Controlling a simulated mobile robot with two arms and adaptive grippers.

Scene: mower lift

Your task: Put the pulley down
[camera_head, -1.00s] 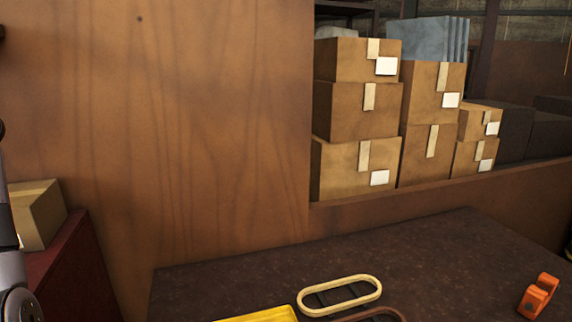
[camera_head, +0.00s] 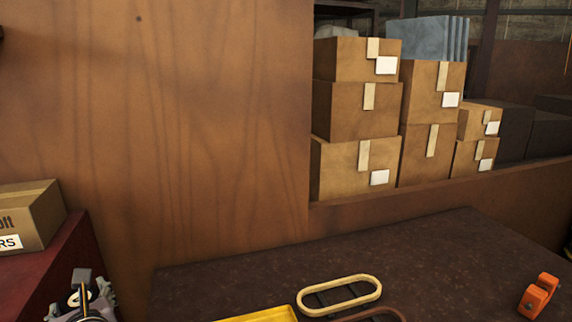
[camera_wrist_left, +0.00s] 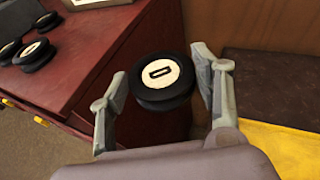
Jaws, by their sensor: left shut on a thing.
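My left gripper (camera_wrist_left: 159,68) is shut on a black pulley (camera_wrist_left: 161,98) with a cream face and a dark slot. In the left wrist view the pulley sits between the two fingers, face toward the camera, beside the red cabinet (camera_wrist_left: 118,70). In the head view the left gripper (camera_head: 82,300) shows at the bottom left, in front of the red cabinet (camera_head: 50,265), partly cut off by the frame edge. Several similar black pulleys (camera_wrist_left: 36,57) rest on the cabinet top in the left wrist view. My right gripper is not in view.
A dark worktop (camera_head: 230,285) holds a yellow tray (camera_head: 262,315), a cream oval ring (camera_head: 340,295) and an orange part (camera_head: 538,297). A cardboard box (camera_head: 30,215) stands on the red cabinet. Stacked boxes (camera_head: 357,110) stand behind the worktop.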

